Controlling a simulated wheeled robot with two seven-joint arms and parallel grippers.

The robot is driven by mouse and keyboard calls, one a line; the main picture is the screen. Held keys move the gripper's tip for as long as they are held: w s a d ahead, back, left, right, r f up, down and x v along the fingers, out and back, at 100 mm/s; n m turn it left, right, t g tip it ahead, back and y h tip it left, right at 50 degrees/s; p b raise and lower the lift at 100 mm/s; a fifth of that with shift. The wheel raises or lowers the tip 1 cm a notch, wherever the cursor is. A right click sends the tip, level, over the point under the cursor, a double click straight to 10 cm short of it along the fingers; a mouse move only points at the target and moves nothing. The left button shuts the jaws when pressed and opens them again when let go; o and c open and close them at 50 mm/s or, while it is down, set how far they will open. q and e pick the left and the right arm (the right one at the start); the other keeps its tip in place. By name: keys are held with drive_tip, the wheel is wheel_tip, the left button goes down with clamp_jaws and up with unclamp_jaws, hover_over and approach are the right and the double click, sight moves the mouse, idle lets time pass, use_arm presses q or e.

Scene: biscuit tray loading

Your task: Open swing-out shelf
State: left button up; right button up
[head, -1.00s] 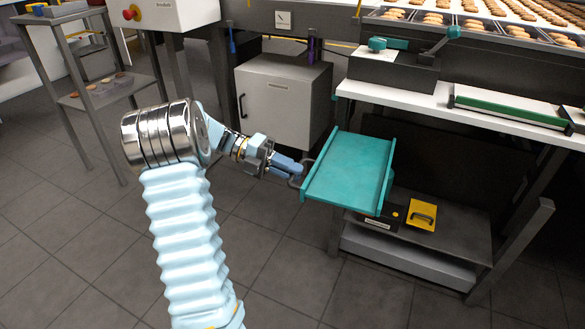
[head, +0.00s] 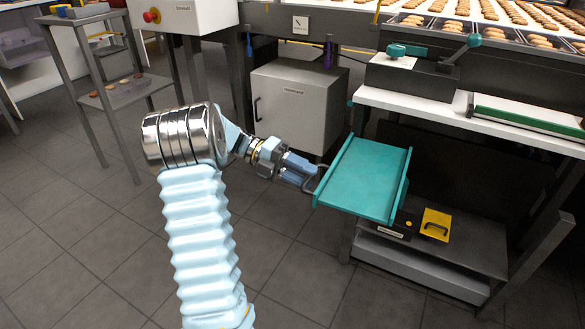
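The teal swing-out shelf (head: 362,178) juts out from the front of the worktable's frame, below the white top. It is flat, empty and has raised side rims. A grey loop handle (head: 318,180) sits on its left edge. My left gripper (head: 309,176) is at this handle, with its blue fingers around or against it. The finger gap is too small to see clearly, but the fingers look closed on the handle. My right gripper is not in view.
The white worktable (head: 425,107) carries a teal-handled device (head: 415,72). A grey cabinet (head: 292,105) stands behind. The tiled floor at front left is clear.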

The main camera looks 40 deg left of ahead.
use_arm(q)
drive_tip(key=p+v, duration=0.4)
drive_tip(key=v, duration=0.9)
drive_tip(key=shift+a+p, duration=0.3)
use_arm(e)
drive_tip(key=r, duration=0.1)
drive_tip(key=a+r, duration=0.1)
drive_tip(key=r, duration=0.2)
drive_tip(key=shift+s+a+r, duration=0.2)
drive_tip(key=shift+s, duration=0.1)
use_arm(q)
drive_tip(key=shift+s, duration=0.1)
